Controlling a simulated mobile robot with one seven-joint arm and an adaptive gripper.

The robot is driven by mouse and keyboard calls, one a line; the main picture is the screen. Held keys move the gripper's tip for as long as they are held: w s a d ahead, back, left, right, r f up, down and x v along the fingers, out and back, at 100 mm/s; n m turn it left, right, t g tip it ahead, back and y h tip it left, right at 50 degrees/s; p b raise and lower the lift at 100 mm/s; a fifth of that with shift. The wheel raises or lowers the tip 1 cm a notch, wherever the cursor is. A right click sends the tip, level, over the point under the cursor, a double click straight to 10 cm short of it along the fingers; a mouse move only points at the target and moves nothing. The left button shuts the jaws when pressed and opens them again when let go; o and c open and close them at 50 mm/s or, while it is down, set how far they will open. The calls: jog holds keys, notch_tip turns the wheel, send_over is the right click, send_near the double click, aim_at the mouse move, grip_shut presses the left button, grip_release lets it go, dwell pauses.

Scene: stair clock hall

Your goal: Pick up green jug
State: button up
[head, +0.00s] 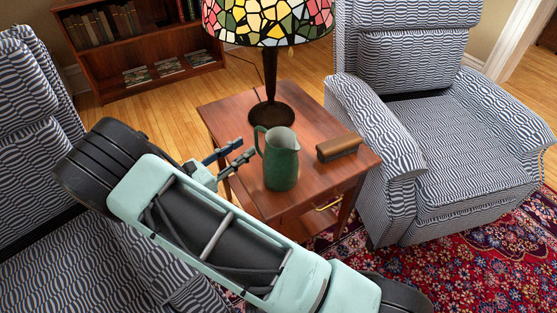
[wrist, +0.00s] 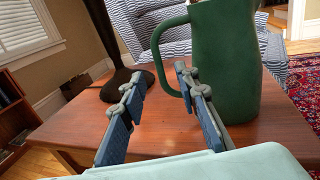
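The green jug (head: 281,163) stands upright on the small wooden side table (head: 225,112), its handle on the left in the head view. In the wrist view the jug (wrist: 226,65) is close, right of centre, with its handle toward the left and its top cut off. My gripper (head: 240,150) is at the left side of the jug, at the handle side.
A lamp (head: 270,85) with a stained-glass shade stands behind the jug. A brush with a wooden back (head: 338,148) lies right of the jug. Patterned armchairs (head: 440,130) flank the table. A bookshelf (head: 135,50) is at the back left.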

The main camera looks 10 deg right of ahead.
aim_at(257, 145)
jog(key=b+x, duration=0.1)
jog(key=x, duration=0.5)
jog(key=shift+r+b, duration=0.1)
jog(key=shift+b, duration=0.3)
grip_shut()
jog(key=shift+r, duration=0.15)
